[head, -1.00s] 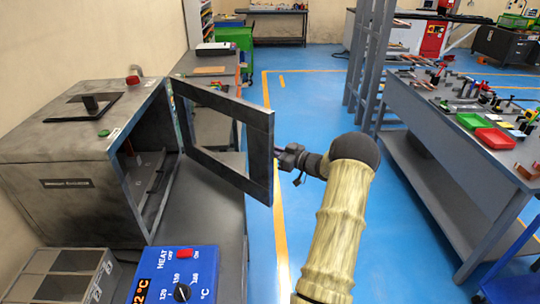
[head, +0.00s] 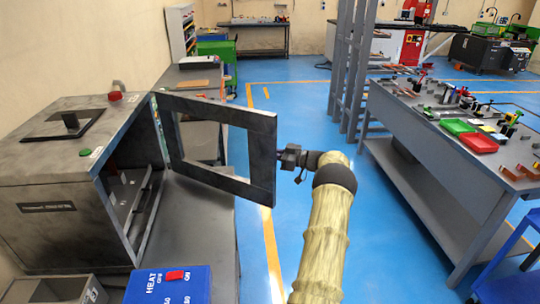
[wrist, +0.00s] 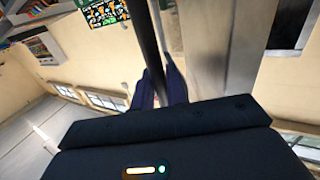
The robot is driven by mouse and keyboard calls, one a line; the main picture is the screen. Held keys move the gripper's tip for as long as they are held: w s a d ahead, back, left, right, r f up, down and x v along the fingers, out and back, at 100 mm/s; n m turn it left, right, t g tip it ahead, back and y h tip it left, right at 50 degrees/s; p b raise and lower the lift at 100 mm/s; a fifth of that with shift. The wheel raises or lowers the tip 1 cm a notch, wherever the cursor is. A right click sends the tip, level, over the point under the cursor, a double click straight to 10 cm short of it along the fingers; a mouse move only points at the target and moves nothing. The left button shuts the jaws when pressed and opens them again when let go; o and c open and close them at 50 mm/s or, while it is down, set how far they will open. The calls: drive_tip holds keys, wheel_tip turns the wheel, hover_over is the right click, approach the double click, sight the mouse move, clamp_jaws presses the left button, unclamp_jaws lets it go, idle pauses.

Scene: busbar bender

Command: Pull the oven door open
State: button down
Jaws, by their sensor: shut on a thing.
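The grey oven (head: 70,225) stands at the left on a grey bench. Its door (head: 263,165), a dark frame around a window opening, stands wide open and swung out to the right, with the hinge side at the oven's front. The oven's inside (head: 125,190) is visible. My gripper (head: 285,158) is at the free outer edge of the door, touching it. In the wrist view my gripper (wrist: 158,88) is shut on a dark upright bar, seemingly the door handle (wrist: 148,40). The handle is hidden in the head view.
The blue heat control box (head: 170,285) is at the bottom, near the oven. A workbench with red and green trays (head: 478,142) stands at the right, beside a grey ladder-like rack (head: 352,70). Blue floor (head: 300,105) is clear between the benches.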

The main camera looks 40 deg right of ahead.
drive_tip(key=shift+r, duration=0.1)
drive_tip(key=c, duration=1.8)
unclamp_jaws()
drive_tip(key=shift+w, duration=0.1)
drive_tip(key=shift+o, duration=0.2)
drive_tip(key=v, duration=1.7)
